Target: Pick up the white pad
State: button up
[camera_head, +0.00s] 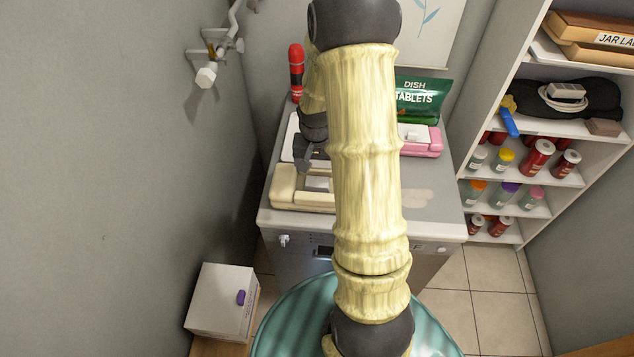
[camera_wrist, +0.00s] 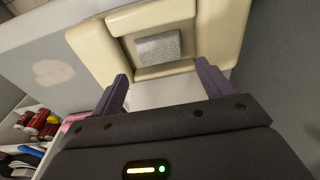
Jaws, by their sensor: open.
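The white pad (camera_wrist: 158,47) shows in the wrist view as a pale grey, speckled square in the recess of a cream tray (camera_wrist: 95,48). The tray (camera_head: 284,190) also shows in the head view, near the front left of the counter. A pale patch in it is probably the pad (camera_head: 318,184), partly hidden by my arm. My gripper (camera_wrist: 162,72) is open and empty, with its two dark fingers apart on the near side of the pad. In the head view my gripper (camera_head: 308,160) is above the tray's back edge, partly hidden by my arm.
A pink box (camera_head: 425,146) and a green dish tablets bag (camera_head: 420,98) stand behind on the counter (camera_head: 430,215). A red bottle (camera_head: 296,70) stands at the back left. A wall is close on the left, shelves (camera_head: 530,130) on the right. The counter's front right is clear.

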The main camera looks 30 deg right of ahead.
aim_at(317, 181)
jog(key=shift+f, duration=0.5)
notch_tip(317, 181, down, 4)
jog(key=shift+s+a+f+p, duration=0.1)
jog(key=shift+p, duration=0.6)
jog(key=shift+f, duration=0.55)
jog(key=c, duration=0.7)
